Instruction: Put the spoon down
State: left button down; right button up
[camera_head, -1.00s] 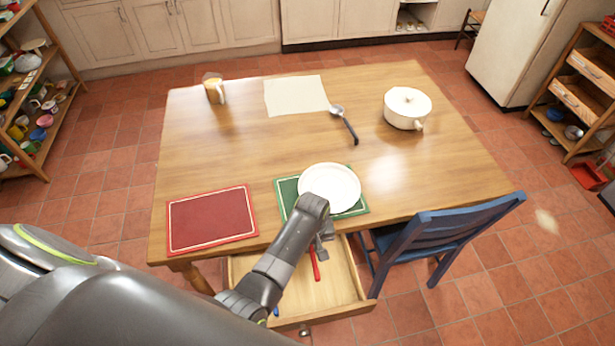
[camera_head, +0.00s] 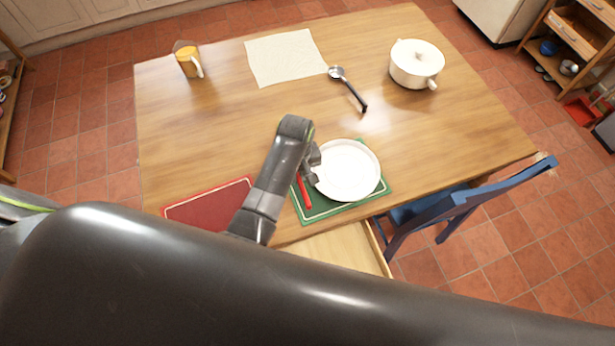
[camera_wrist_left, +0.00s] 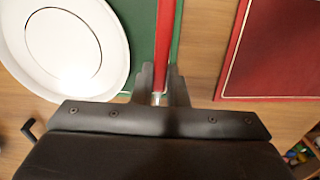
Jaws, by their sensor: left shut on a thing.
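My left gripper (camera_head: 312,165) is over the green placemat (camera_head: 322,213), at the left edge of the white plate (camera_head: 348,172). It is shut on a red-handled utensil (camera_head: 304,188). In the left wrist view, the red handle (camera_wrist_left: 165,30) runs up from between the fingertips (camera_wrist_left: 160,80), over the green mat and beside the plate (camera_wrist_left: 65,45). The utensil's other end is hidden, so I cannot tell whether it is a spoon, or whether it touches the mat. A dark-handled ladle (camera_head: 349,90) lies farther back on the table.
The red placemat (camera_head: 205,208) is to the left, partly behind my arm. An open drawer (camera_head: 345,250) juts out at the table front, near the blue chair (camera_head: 450,208). The table's middle is clear.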

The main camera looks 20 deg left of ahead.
aim_at(298, 177)
pick_arm(q)
notch_tip(298, 177, down, 2)
jog(key=shift+f, duration=2.35)
jog(key=shift+f, duration=0.1)
jog(key=c, duration=1.4)
grip_release()
jog(key=shift+c, duration=0.2)
notch_tip(298, 177, up, 12)
jog(key=shift+r, duration=0.1)
